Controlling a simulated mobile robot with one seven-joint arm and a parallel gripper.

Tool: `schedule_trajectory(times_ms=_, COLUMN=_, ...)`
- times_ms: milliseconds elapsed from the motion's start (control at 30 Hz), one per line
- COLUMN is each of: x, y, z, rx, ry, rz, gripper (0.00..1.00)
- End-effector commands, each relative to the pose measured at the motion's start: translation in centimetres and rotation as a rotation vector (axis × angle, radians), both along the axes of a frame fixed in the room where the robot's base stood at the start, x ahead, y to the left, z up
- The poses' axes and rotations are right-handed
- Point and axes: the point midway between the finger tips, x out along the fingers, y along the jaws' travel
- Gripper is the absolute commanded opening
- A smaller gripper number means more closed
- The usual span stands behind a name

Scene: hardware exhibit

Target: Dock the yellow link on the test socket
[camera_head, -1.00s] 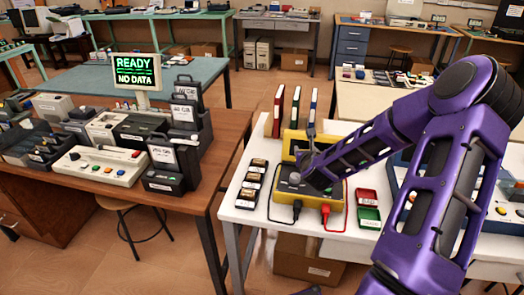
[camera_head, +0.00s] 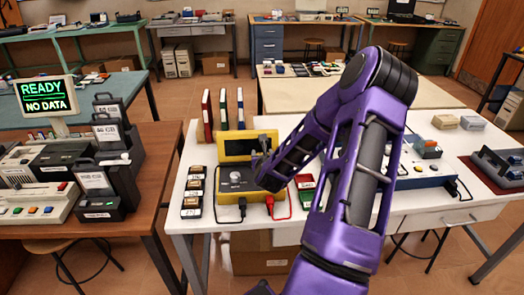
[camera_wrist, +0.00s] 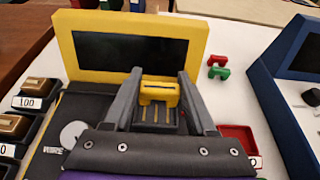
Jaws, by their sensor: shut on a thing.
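The yellow link (camera_wrist: 159,92) is between the two fingertips of my gripper (camera_wrist: 159,84) in the wrist view. My gripper is shut on it. Right below the link is a dark block with yellow strips (camera_wrist: 156,116), which looks like the test socket. I cannot tell whether the link touches it or sits in it. Both are at the front of the yellow tester (camera_wrist: 68,32), below its dark screen. The tester also shows on the white table in the head view (camera_head: 229,146). There my purple arm hides the gripper's tips, the link and the socket.
A red link (camera_wrist: 219,60) and a green link (camera_wrist: 219,73) lie right of the tester. A red tray (camera_wrist: 238,133) is nearer. Dark holders (camera_wrist: 36,93) line the left. A blue device (camera_wrist: 275,95) stands right. Upright binders (camera_head: 223,110) stand behind the tester.

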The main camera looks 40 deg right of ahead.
Motion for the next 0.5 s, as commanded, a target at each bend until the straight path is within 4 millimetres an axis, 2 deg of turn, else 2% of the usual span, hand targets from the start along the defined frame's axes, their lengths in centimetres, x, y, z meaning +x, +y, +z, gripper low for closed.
schedule_trajectory(times_ms=33, x=0.0, y=0.0, z=-1.0, rx=0.000, ry=0.000, rz=0.000, gripper=0.04)
schedule_trajectory(times_ms=200, x=0.0, y=0.0, z=-2.1, rx=-0.001, ry=-0.001, rz=0.000, gripper=0.04)
schedule_trajectory(times_ms=500, x=0.0, y=0.0, z=-2.3, rx=-0.001, ry=-0.002, rz=0.000, gripper=0.04)
